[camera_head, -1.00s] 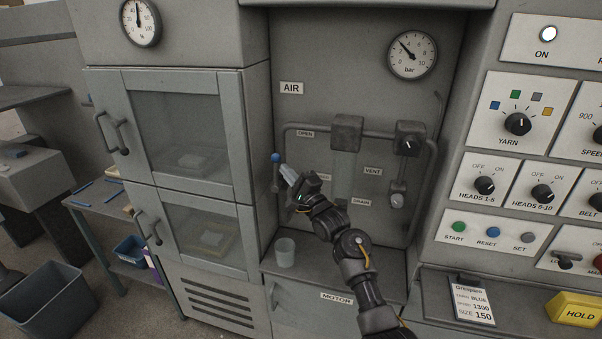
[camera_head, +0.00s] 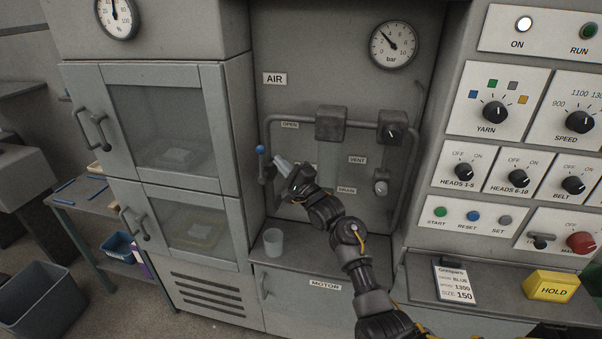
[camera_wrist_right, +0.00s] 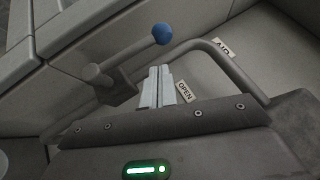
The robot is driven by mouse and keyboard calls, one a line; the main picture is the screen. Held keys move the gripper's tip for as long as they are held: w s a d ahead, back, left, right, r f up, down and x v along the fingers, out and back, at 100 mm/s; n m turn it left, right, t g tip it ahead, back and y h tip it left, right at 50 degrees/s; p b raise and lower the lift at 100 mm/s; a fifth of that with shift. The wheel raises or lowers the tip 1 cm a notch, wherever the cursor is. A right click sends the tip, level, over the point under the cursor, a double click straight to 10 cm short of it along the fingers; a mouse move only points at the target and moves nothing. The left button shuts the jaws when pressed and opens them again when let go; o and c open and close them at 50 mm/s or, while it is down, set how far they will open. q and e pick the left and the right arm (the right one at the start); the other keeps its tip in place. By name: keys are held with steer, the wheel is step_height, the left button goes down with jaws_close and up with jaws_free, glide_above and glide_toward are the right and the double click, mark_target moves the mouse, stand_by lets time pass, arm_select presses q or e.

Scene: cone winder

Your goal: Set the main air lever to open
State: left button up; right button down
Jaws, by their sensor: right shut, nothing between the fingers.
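The main air lever is a grey handle with a blue ball end (camera_head: 260,149), on the pipe at the left of the air recess. Its ball points up, and the OPEN label (camera_head: 290,125) is to its right. My left gripper is not in view.
A pressure gauge (camera_head: 394,45) and a regulator block (camera_head: 331,124) are in the recess. A clear cup (camera_head: 273,242) stands on the ledge below. Cabinet doors (camera_head: 166,126) are to the left, and the control panel (camera_head: 490,112) with knobs is to the right.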

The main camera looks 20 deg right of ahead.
steer(key=shift+s+d+b, duration=1.55)
steer(key=shift+s+d, duration=1.25)
steer(key=shift+s, duration=2.1)
step_height(320, 180, down, 26)
steer(key=n+g+h+b, duration=0.1)
steer(key=n+g+h, duration=0.2)
steer(key=g, duration=0.1)
steer(key=s+f+n+g+h, duration=0.15)
steer(key=s+f, duration=0.25)
steer(key=f, duration=0.4)
steer(key=s+a+f+n+g+b, duration=0.1)
steer(key=s+f+g, duration=0.1)
steer(key=s+f, duration=0.5)
steer(key=s+f+n+g+h, duration=0.1)
steer(key=s+f+n+g, duration=0.1)
steer(key=f, duration=0.8)
steer(key=s+d+f+n+g+b, duration=0.1)
steer(key=s+f+n+g, duration=0.4)
steer(key=s+f, duration=1.4)
steer(key=s+d+f+n+g+h, duration=0.1)
steer(key=s+f+n+g, duration=0.1)
steer(key=s, duration=1.1)
steer(key=s+d+f+n+g+h+b, duration=0.1)
steer(key=s+f+n, duration=0.3)
steer(key=s, duration=1)
steer(key=shift+s+d+f+g+h, duration=0.15)
steer(key=shift+d+f+g+h, duration=0.15)
steer(key=shift+d+g, duration=0.45)
